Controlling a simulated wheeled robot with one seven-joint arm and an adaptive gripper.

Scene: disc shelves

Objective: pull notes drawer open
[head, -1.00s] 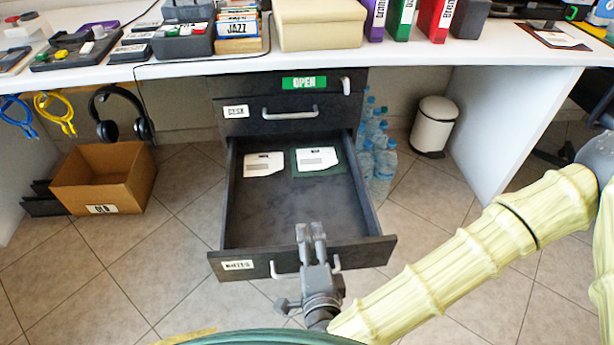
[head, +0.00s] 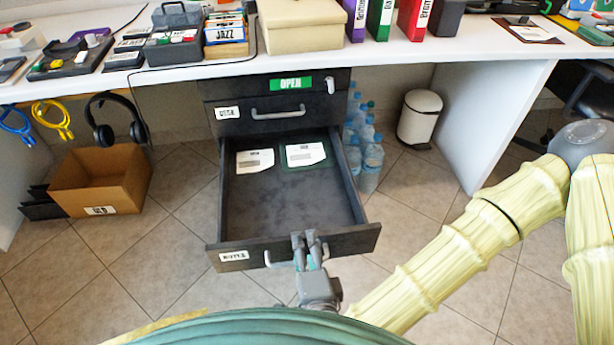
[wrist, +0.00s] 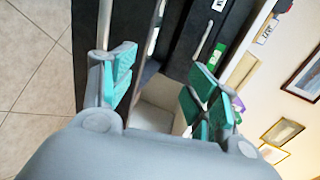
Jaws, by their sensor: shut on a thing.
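The notes drawer (head: 340,241) is the low dark drawer, pulled well out from the cabinet. Its label (head: 234,256) is at the front's left end, and two white papers (head: 255,160) (head: 305,154) lie inside at the back.
The shut desk drawer (head: 334,116) is above, under a green OPEN sign (head: 290,83). A cardboard box (head: 101,180) stands on the left floor; bottles (head: 370,165) and a white bin (head: 419,117) are right of the cabinet.

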